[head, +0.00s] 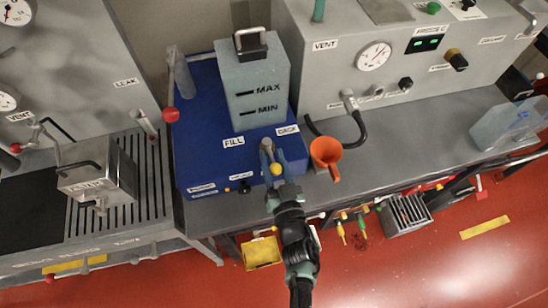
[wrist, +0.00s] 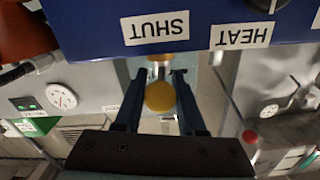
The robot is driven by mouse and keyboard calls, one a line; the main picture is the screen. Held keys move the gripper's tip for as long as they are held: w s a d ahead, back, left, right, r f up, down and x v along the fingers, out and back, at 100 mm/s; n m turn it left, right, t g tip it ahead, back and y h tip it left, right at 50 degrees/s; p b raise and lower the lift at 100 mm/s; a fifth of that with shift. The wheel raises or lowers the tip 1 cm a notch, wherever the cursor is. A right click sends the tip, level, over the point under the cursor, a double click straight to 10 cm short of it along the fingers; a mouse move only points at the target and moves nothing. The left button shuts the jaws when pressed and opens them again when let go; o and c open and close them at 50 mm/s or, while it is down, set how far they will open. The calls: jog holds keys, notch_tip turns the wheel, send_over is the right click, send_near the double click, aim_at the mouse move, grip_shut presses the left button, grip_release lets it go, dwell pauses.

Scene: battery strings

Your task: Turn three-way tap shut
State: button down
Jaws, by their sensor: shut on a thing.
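The three-way tap (head: 266,144) is a small metal body on the front of the blue base unit (head: 190,125), between the labels FILL (head: 233,142) and DROP (head: 287,130). Its lever ends in a yellow knob (head: 277,169), which points toward the front edge. The knob also shows in the wrist view (wrist: 160,97), with a SHUT label (wrist: 155,28) upside down beyond it. My gripper (head: 271,157) is shut on the tap's lever, one finger on each side. The exact contact is hard to see. My gripper hides part of the base's front face in the head view.
A grey tank (head: 255,85) marked MAX and MIN stands behind the tap. An orange funnel (head: 326,153) is close on the right. A red-tipped lever (head: 171,114) is at the left. A HEAT label (head: 239,177) is low on the front face.

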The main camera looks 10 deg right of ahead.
jog(key=c, duration=0.6)
grip_release()
jog(key=shift+a, duration=0.1)
jog(key=shift+s, duration=0.1)
jog(key=shift+s+d+b, duration=0.15)
jog(key=shift+s+b, duration=0.45)
jog(key=shift+s, duration=2.6)
jog(key=shift+s+d+b, duration=0.1)
jog(key=shift+s+b, duration=0.5)
jog(key=shift+s, duration=2.6)
